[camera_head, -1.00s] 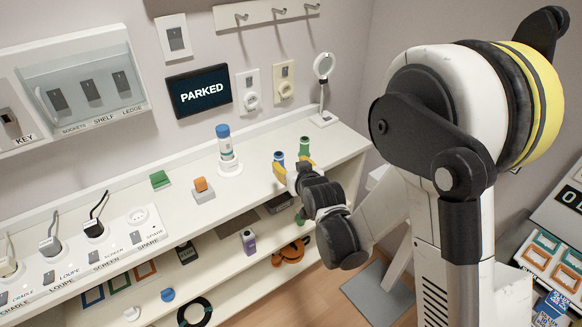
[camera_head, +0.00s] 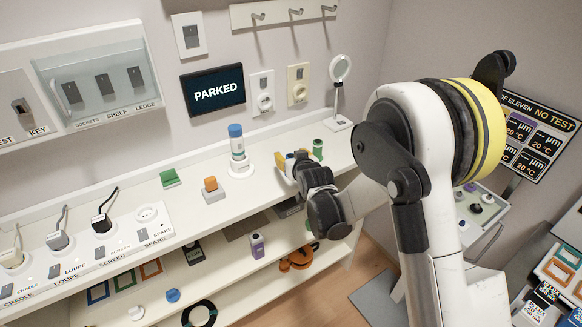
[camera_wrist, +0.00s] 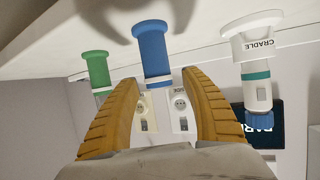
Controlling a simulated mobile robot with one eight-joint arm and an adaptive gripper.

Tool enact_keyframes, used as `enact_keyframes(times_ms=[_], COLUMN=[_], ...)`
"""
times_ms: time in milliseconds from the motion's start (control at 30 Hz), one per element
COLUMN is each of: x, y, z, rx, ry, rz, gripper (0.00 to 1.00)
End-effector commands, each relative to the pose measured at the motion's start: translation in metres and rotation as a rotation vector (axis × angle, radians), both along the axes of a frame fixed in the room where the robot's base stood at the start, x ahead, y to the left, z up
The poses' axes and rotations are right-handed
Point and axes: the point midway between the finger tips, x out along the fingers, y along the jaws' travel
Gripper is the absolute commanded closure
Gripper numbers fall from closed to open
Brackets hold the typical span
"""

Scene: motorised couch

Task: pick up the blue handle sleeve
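A blue sleeve (camera_wrist: 152,52) stands on the white ledge, seen upside down in the wrist view, with a wider flange at the ledge end and a pale band near its free end. My gripper (camera_wrist: 160,82) is open, its yellow fingers on either side of the blue sleeve's free end, with visible gaps. In the head view my gripper (camera_head: 288,160) is at the ledge's right part and mostly hides the blue sleeve. A similar green sleeve (camera_wrist: 95,70) stands close beside it, and also shows in the head view (camera_head: 318,149).
A white holder marked CRADLE (camera_wrist: 258,42) carries a white handle with a teal band and blue end (camera_head: 236,131). A round mirror on a stand (camera_head: 340,70) is behind right. Lower shelves hold several items.

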Motion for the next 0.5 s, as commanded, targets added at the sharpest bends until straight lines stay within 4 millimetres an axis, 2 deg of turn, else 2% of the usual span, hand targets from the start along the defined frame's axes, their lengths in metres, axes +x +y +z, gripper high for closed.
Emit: enact_keyframes(times_ms=[33,167,500], x=[0.0,-0.0001,-0.0003], y=[-0.0001,-0.0001,-0.0002], z=[0.0001,0.0001,0.0015], rx=[0.0,0.0,0.0], ry=[0.0,0.0,0.0], rz=[0.0,0.0,0.0], gripper=[0.56,0.95,0.96])
